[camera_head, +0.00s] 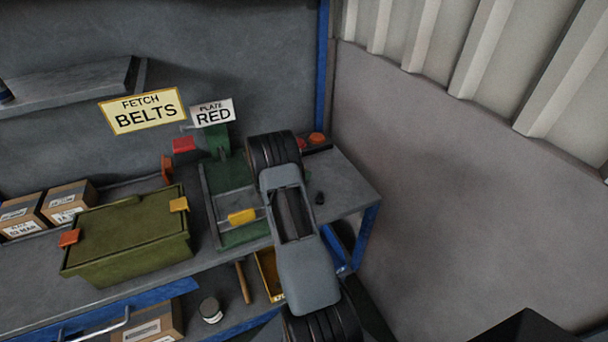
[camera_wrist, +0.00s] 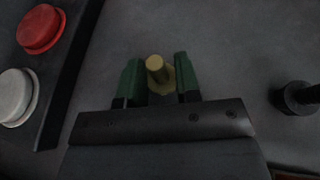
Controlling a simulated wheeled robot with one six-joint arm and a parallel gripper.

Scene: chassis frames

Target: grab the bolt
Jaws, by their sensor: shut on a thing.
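A brass-coloured bolt (camera_wrist: 156,66) stands between the green fingers of my gripper (camera_wrist: 160,82) in the wrist view, its round shank towards the camera and its wider part below. My gripper is shut on the bolt, over the grey bench top. In the head view my own arm hides the bolt and the gripper. I cannot tell whether the bolt still touches the bench.
A dark box with red and white buttons (camera_wrist: 40,28) lies at the left. A small black knobbed part (camera_wrist: 297,97) is at the right. In the head view a green bin (camera_head: 130,235) and a green fixture (camera_head: 215,180) stand on the bench (camera_head: 350,185).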

